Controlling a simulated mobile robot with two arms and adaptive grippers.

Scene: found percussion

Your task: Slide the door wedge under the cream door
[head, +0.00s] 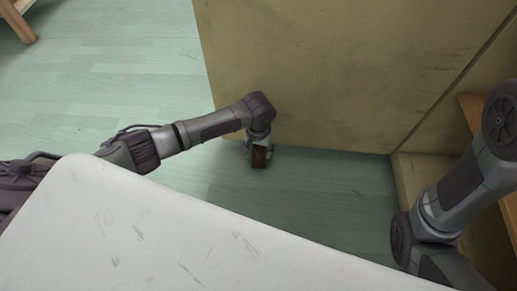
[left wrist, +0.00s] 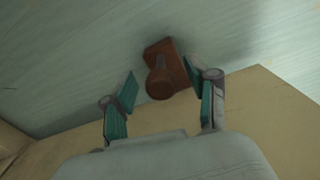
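The cream door (head: 330,75) is a large tan panel standing over the green floor, its bottom edge running across the middle of the head view. The brown door wedge (head: 259,158) lies on the floor close to that edge. In the left wrist view the wedge (left wrist: 172,68) shows a round knob, and the door (left wrist: 262,105) fills the lower part. My left gripper (head: 258,150) is down at the wedge, with its fingers open on either side. A gap shows at the left finger; contact at the right finger is unclear. My right gripper is out of view.
A white tabletop (head: 190,235) with scuffs covers the near foreground, below my left arm. A wooden shelf or frame (head: 475,110) stands at the right, behind my right arm. A wooden leg (head: 18,22) is at the upper left. Floor (head: 110,90) at the left is clear.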

